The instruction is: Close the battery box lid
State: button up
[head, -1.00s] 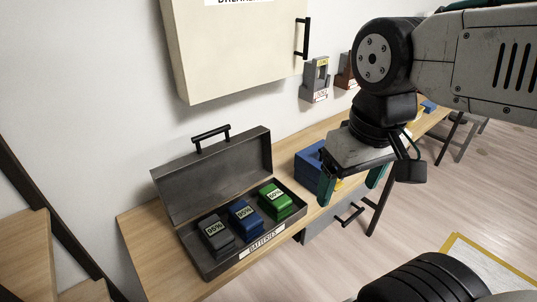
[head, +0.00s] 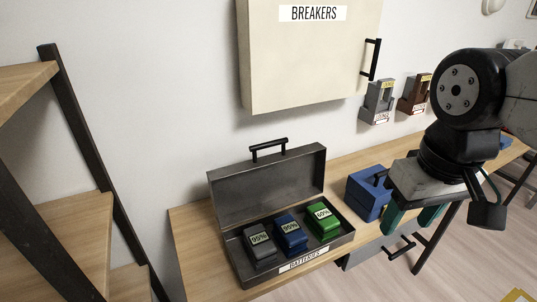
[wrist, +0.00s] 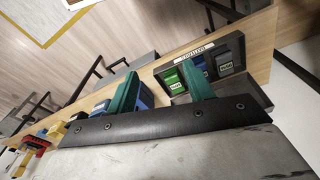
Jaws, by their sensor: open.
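The battery box (head: 243,262) is a dark metal case on the wooden bench, labelled BATTERIES on its front. Its lid (head: 270,181) stands open, tilted up at the back, with a black handle (head: 269,148) on its top edge. Inside lie a grey battery (head: 260,246), a blue battery (head: 291,235) and a green battery (head: 323,221). My gripper (head: 411,218) is open and empty, to the right of the box and apart from it. In the wrist view the box (wrist: 237,50) shows beyond my green fingers (wrist: 162,95).
A blue box (head: 366,195) stands on the bench (head: 190,237) between the battery box and my gripper. A cream BREAKERS cabinet (head: 305,60) hangs on the wall above the lid. Wooden shelves with a dark frame (head: 95,170) stand at the left.

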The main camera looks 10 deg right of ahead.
jog(key=shift+w+a+f, duration=0.25)
jog(key=shift+a+f, duration=0.05)
jog(key=shift+f, duration=0.05)
jog(key=c, duration=0.5)
jog(key=shift+n+g, duration=0.4)
jog(key=shift+n, duration=0.5)
jog(key=w+a, duration=0.1)
jog(key=w, duration=0.1)
jog(key=w+a, duration=0.1)
jog(key=w, duration=0.2)
jog(key=w+a, duration=0.1)
jog(key=w, duration=0.2)
jog(key=shift+w+a+r, duration=0.2)
jog(key=shift+r, duration=0.2)
grip_shut()
jog(key=w+a+r+t, duration=0.2)
jog(key=w+a, duration=0.2)
jog(key=w, duration=0.4)
jog(key=w+a+r+n+t+y, duration=0.1)
jog(key=w+a, duration=0.2)
jog(key=w, duration=0.4)
jog(key=w+a+r+t, duration=0.2)
jog(key=w+a, duration=0.2)
jog(key=w, duration=0.4)
jog(key=x, duration=1)
jog(key=shift+s+f, duration=0.2)
jog(key=shift+s, duration=0.1)
jog(key=shift+s, duration=0.1)
